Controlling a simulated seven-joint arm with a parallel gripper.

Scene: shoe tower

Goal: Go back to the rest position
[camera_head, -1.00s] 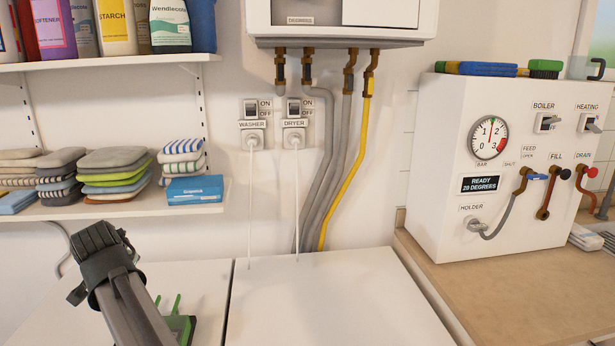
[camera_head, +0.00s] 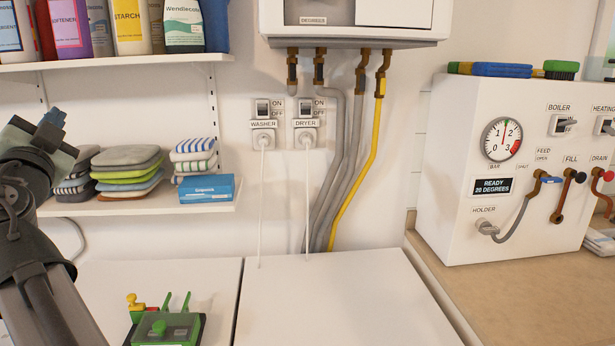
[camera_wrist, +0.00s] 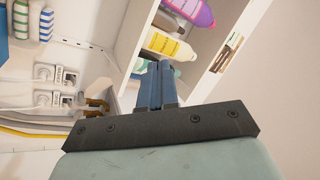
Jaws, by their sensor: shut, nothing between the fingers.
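My gripper (camera_head: 52,120) is at the left edge of the head view, raised in front of the shelves with my dark arm below it. In the wrist view its blue fingers (camera_wrist: 156,82) are shut together with nothing between them. They stand clear in the air, with the shelf of bottles behind them.
A green device (camera_head: 165,328) with a small yellow and red part sits on the left white top. Folded cloths (camera_head: 125,160) and a blue box (camera_head: 207,188) lie on the lower shelf (camera_head: 110,209). The right white top (camera_head: 335,300) is bare. A boiler panel (camera_head: 455,130) stands right.

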